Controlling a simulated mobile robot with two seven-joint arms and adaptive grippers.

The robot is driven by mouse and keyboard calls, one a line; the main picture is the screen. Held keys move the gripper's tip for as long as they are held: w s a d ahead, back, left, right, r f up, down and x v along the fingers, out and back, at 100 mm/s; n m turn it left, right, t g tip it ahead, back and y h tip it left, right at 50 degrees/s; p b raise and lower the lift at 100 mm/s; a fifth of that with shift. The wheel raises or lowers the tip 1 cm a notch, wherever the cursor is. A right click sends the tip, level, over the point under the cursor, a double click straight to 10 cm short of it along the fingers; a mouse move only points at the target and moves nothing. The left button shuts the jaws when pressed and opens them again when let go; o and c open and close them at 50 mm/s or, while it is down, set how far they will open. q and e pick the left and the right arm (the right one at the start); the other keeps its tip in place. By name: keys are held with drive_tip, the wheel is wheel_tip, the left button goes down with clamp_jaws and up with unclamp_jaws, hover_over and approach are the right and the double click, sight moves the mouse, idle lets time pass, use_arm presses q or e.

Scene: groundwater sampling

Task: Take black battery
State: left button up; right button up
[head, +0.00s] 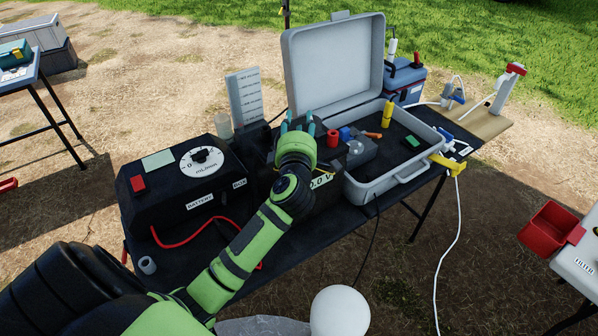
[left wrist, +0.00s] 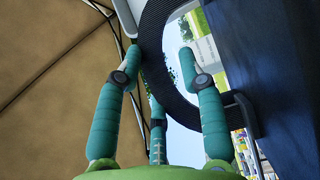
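A black box (head: 322,198) with a "0.0 V" display stands in the middle of the table, partly hidden by my left arm; I cannot tell for sure that it is the black battery. My left gripper (head: 298,124) is above its back part, with teal fingers spread. In the left wrist view, the open fingers (left wrist: 160,60) reach toward a curved black band (left wrist: 153,75), like a handle, which passes between the fingertips. No grip on it shows. My right gripper is not in view.
A black box with a dial (head: 202,161), labelled "BATTERY" and "BOX", stands at left with a red cable (head: 190,240). An open grey case (head: 400,178) with small items is at right. A blue cooler (head: 405,82) is behind it. A white sphere (head: 340,312) shows at the bottom.

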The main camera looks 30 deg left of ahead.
use_arm(q)
drive_tip(key=shift+w+a, duration=0.2)
drive_tip(key=shift+w, duration=0.2)
drive_tip(key=shift+c, duration=0.4)
clamp_jaws()
